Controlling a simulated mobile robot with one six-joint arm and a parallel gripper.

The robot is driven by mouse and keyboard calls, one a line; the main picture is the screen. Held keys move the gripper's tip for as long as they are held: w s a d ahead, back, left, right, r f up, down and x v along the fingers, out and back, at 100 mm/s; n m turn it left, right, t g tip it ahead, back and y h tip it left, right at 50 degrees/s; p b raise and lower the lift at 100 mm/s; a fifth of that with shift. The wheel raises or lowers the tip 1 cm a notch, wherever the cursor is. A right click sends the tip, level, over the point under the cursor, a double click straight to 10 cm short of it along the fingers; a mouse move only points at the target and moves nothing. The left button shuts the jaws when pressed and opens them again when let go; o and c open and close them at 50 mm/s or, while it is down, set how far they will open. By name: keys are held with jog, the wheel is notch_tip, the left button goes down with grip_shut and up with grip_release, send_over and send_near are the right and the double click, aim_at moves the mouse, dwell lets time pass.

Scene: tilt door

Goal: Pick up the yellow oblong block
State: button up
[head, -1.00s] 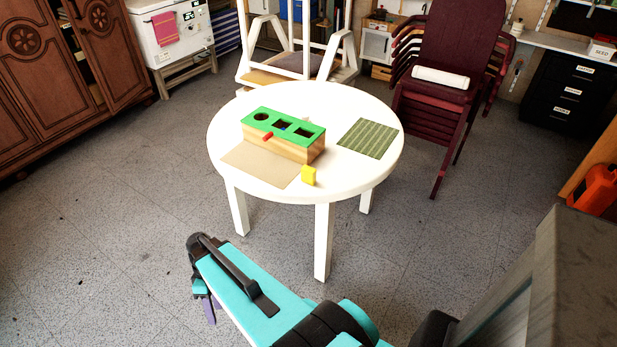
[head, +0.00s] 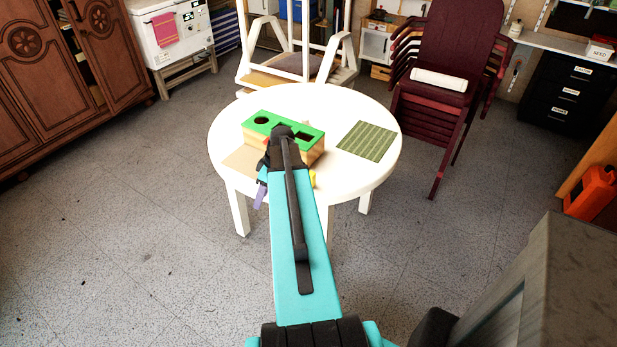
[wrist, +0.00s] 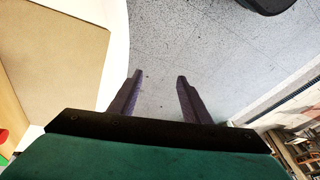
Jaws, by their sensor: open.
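The yellow oblong block (head: 314,178) stands near the front edge of the white round table (head: 350,185). In the head view my arm hides most of it, leaving a thin yellow strip at the arm's right side. I do not see it in the wrist view. My gripper (head: 261,192) is at the table's front, left of the block in the picture. In the wrist view its two purple fingers (wrist: 160,77) are apart with nothing between them. Floor shows beyond them, beside the table's edge.
A wooden box with a green top with holes (head: 262,120) stands behind my gripper. A tan sheet (head: 240,160) lies left of it, and also fills the wrist view's upper left (wrist: 50,50). A green striped mat (head: 368,140) lies on the right. Stacked maroon chairs (head: 440,100) stand behind.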

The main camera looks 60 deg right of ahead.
jog(key=s+d+r+m+t+h, duration=0.1)
jog(key=s+d+r+m, duration=0.1)
jog(key=s+d+r, duration=0.45)
jog(key=m+h+p, duration=0.1)
jog(key=h+p, duration=0.1)
send_near(312, 175)
jog(key=shift+d+r+t, duration=0.25)
jog(key=shift+r+t, duration=0.05)
jog(key=shift+r, duration=0.6)
jog(key=shift+p+x, duration=0.7)
jog(key=shift+x, duration=3.6)
jog(key=shift+a, duration=0.15)
jog(key=shift+f, duration=0.15)
jog(key=shift+p+x, duration=0.9)
jog(key=shift+x, duration=0.3)
jog(key=shift+p+x, duration=0.4)
jog(key=shift+x, duration=0.85)
